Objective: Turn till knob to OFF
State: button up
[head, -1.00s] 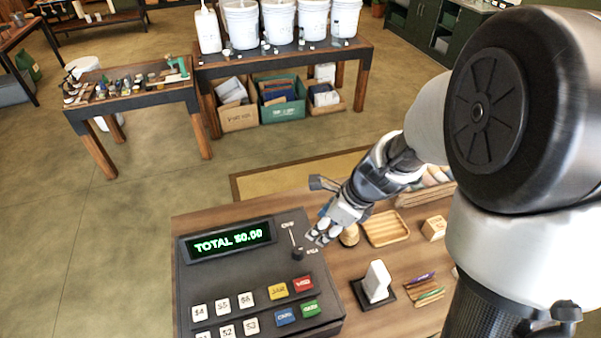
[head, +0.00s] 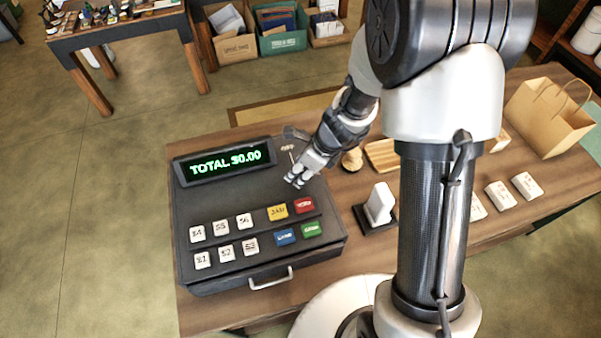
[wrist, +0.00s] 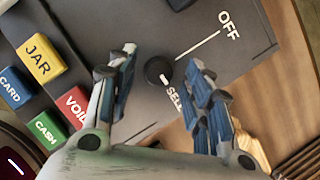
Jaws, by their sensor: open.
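The black till (head: 200,183) stands on the wooden counter, its green display reading TOTAL $0.00. In the wrist view the round black till knob (wrist: 158,71) sits on the dark panel, its white mark pointing towards the SELL label (wrist: 175,96). The OFF label (wrist: 229,25) is at the upper right, joined towards the knob by a white line. My gripper (wrist: 159,80) is open, with one finger on each side of the knob; I cannot tell whether either touches it. In the head view my gripper (head: 297,182) is over the till's right side and hides the knob.
Coloured keys, including the yellow JAR key (wrist: 40,57) and red VOID key (wrist: 76,104), lie left of my gripper. A paper bag (head: 548,115) stands further right.

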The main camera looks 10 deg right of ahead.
jog(key=shift+a+f, duration=0.1)
jog(key=shift+f, duration=0.25)
jog(key=c, duration=1)
